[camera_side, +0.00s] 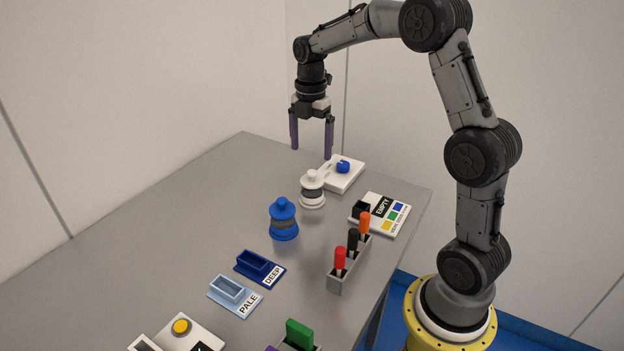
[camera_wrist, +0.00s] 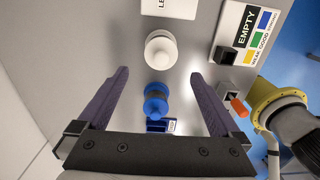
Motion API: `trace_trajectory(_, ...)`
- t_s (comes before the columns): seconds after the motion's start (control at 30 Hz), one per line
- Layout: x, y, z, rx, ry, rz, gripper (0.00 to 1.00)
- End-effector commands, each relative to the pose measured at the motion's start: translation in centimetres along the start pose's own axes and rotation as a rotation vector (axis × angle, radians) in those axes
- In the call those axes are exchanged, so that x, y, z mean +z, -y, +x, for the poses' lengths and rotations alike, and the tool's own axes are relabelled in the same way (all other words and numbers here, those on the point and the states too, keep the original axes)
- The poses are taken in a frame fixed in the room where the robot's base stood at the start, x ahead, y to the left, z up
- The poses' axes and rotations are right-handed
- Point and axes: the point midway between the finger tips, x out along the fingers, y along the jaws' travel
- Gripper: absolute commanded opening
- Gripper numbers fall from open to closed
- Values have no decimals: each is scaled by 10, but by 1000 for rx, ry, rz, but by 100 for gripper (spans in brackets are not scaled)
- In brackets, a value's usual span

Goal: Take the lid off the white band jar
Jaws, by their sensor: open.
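The white band jar (camera_side: 312,192) stands upright on the grey table, with a dark grey middle band and a white knobbed lid (camera_side: 312,178) on top. In the wrist view the white lid (camera_wrist: 161,47) shows from above, beyond the fingertips. A blue jar (camera_side: 284,221) of the same shape stands nearer the camera; in the wrist view it (camera_wrist: 157,102) appears between the fingers. My gripper (camera_side: 311,153) is open and empty, with purple fingers pointing down, well above the table and apart from both jars. In the wrist view my gripper (camera_wrist: 158,82) also shows its fingers wide apart.
A white box with a blue knob (camera_side: 343,172) is behind the white jar. An EMPTY board (camera_side: 380,214) and a grey rack (camera_side: 348,265) with coloured-handled tools stand to the right. DEEP (camera_side: 260,268) and PALE (camera_side: 235,295) trays lie in front. The table's left side is clear.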

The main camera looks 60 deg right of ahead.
Motion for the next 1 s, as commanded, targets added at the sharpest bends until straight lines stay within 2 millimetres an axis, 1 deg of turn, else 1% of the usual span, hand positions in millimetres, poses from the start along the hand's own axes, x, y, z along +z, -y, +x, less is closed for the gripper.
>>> trace_trajectory(0.03, 0, 0, 9, -2, -1, 0, 100)
trace_trajectory(0.1, 0, 0, 18, -2, -1, 0, 100)
trace_trajectory(0.37, 0, 1, 36, -2, -1, 0, 100)
trace_trajectory(0.5, 0, 3, 56, -3, -1, 0, 100)
trace_trajectory(0.63, 0, 2, 72, -1, 0, 0, 100)
trace_trajectory(0.73, 0, 2, 78, 0, 0, 0, 100)
trace_trajectory(0.97, 0, 2, 79, 1, 0, 0, 100)
trace_trajectory(1.0, 0, 2, 79, 1, 0, 0, 95)
